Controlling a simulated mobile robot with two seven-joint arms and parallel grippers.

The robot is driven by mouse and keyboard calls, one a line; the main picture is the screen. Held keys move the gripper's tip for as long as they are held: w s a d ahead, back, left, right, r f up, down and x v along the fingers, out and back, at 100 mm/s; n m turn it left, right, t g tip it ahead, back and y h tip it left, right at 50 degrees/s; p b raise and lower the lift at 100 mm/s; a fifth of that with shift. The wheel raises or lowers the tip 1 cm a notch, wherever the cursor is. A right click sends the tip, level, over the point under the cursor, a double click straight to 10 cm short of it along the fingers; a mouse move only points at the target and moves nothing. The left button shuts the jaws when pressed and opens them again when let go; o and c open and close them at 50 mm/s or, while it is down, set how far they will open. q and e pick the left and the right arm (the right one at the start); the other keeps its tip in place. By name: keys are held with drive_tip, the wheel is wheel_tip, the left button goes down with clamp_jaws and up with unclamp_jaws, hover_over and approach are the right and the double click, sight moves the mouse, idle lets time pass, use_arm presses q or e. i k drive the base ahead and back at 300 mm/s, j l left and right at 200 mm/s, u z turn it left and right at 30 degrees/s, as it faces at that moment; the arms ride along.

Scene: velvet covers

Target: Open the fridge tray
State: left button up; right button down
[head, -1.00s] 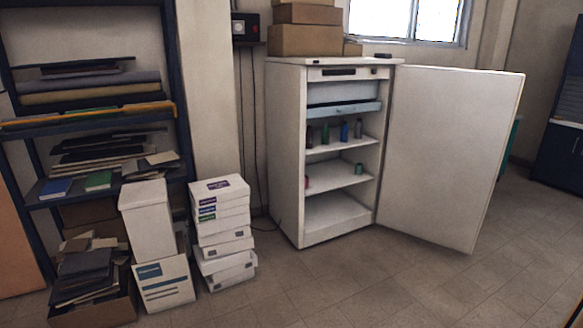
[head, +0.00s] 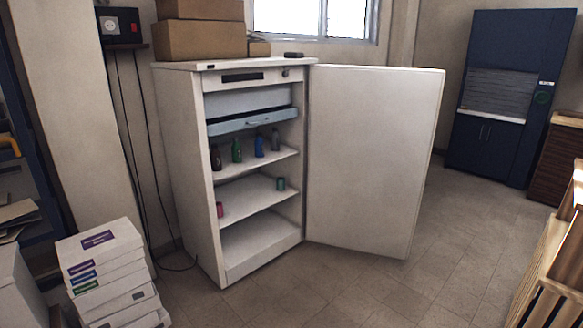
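A white fridge (head: 191,154) stands against the back wall, left of the middle in the head view. Its door (head: 374,160) is swung wide open to the right. The pale blue fridge tray (head: 252,124) is in the upper part of the fridge, with a small handle on its front. Several small bottles (head: 237,150) stand on the shelf below it. A pink container (head: 220,209) and a green container (head: 281,184) are on the lower shelf. Neither of my grippers is in view.
Stacked white boxes (head: 105,270) stand at the lower left. Brown cardboard boxes (head: 200,38) sit on top of the fridge. A blue cabinet (head: 508,95) is at the back right, and a wooden slatted piece (head: 552,262) is at the right edge. The tiled floor (head: 345,285) in front is clear.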

sight(215, 126)
drive_tip(key=i+l+u, duration=0.15)
drive_tip(key=i, duration=0.35)
drive_tip(key=i+l+u, duration=0.2)
drive_tip(key=i, duration=0.3)
drive_tip(key=i+l+u, duration=0.15)
drive_tip(key=i+l, duration=0.25)
drive_tip(key=i+j+u, duration=0.15)
drive_tip(key=i, duration=1.1)
